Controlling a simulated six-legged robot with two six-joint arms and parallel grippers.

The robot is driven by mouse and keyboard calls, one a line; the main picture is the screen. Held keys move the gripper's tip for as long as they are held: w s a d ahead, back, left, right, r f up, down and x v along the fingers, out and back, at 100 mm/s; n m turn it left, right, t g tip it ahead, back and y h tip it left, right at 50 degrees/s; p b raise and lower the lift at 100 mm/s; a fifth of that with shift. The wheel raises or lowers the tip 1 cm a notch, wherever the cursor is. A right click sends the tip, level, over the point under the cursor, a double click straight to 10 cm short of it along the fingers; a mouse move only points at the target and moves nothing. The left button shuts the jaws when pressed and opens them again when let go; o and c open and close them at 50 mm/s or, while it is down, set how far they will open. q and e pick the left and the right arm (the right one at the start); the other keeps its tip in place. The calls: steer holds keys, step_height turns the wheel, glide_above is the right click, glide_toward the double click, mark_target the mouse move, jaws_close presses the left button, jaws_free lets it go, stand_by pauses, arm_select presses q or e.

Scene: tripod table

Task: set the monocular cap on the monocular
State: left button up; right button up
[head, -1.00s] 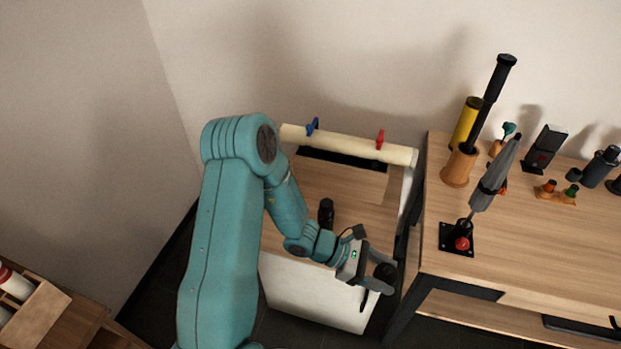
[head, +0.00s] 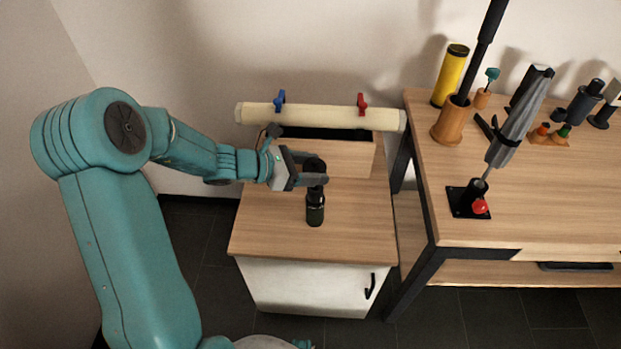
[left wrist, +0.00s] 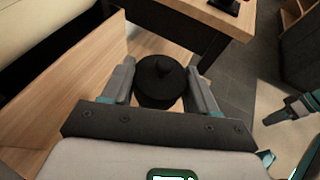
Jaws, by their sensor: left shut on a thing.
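The monocular (head: 315,212) is a small dark upright cylinder on the wooden cabinet top. My left gripper (head: 314,178) is shut on the black monocular cap (head: 314,164), directly over the monocular in the head view. The near finger hides the place between cap and monocular, so I cannot tell whether they touch. In the left wrist view the round cap (left wrist: 158,82) with its small knob sits between the two fingers and hides the monocular. A teal and dark part of mine, perhaps the right gripper (left wrist: 292,110), shows at the right edge there; its jaws are unclear.
The cabinet top (head: 270,232) is clear in front. A cream roll (head: 320,115) with blue and red clips lies behind, above a wooden box. A workbench (head: 550,205) to the right holds a grey tool on a black stand, a wooden cup and a yellow cylinder.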

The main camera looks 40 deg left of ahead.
mark_target(310, 189)
arm_select(q)
steer(key=shift+d+f+b, duration=0.1)
steer(key=shift+f+b, duration=0.25)
steer(key=shift+f, duration=0.2)
step_height(310, 189, down, 4)
steer(key=b, duration=0.3)
steer(key=shift+d+r, duration=0.1)
steer(key=shift+d, duration=0.05)
steer(key=shift+f, duration=0.35)
steer(key=shift+b, duration=0.35)
steer(key=shift+f+b, duration=0.65)
steer(key=o, duration=0.7)
steer(key=shift+o, duration=0.2)
